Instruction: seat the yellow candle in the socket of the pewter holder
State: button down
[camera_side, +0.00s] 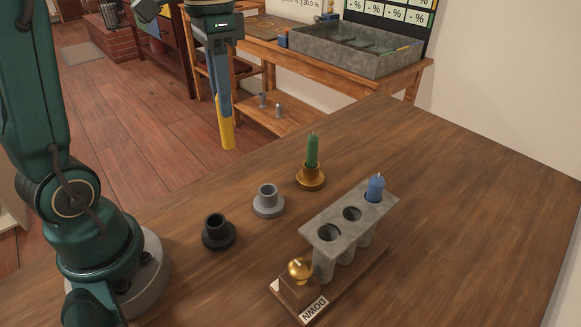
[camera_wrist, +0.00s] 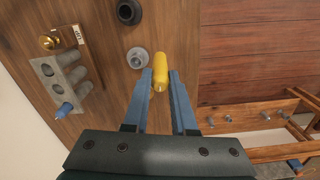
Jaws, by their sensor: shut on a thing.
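My gripper (camera_side: 222,110) is shut on the yellow candle (camera_side: 227,136), which hangs below the blue fingers, roughly upright. In the wrist view the yellow candle (camera_wrist: 160,68) sits between the two fingertips (camera_wrist: 161,80), its wick end facing the camera. The candle is in the air, apart from every holder. The pewter holder (camera_side: 268,207) is a grey round base with an empty socket. It stands on the table, lower right of the candle in the side view. In the wrist view the pewter holder (camera_wrist: 137,59) is just left of the candle.
A black holder (camera_side: 218,238) is empty. A brass holder (camera_side: 311,181) bears a green candle (camera_side: 312,152). A grey rack (camera_side: 330,215) holds a blue candle (camera_side: 376,187); its other two holes look empty. A brass knob (camera_side: 300,268) stands at its front. The right tabletop is clear.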

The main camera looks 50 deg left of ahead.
jog(key=s+a+n, duration=0.2)
jog(key=a, duration=0.2)
send_over(268, 199)
jog(key=w+a, duration=0.1)
notch_tip(268, 199, down, 7)
jog(key=shift+a+f, duration=0.2)
jog(key=shift+f, duration=1.55)
jog(key=shift+f, duration=0.1)
jog(key=c, duration=0.7)
grip_release()
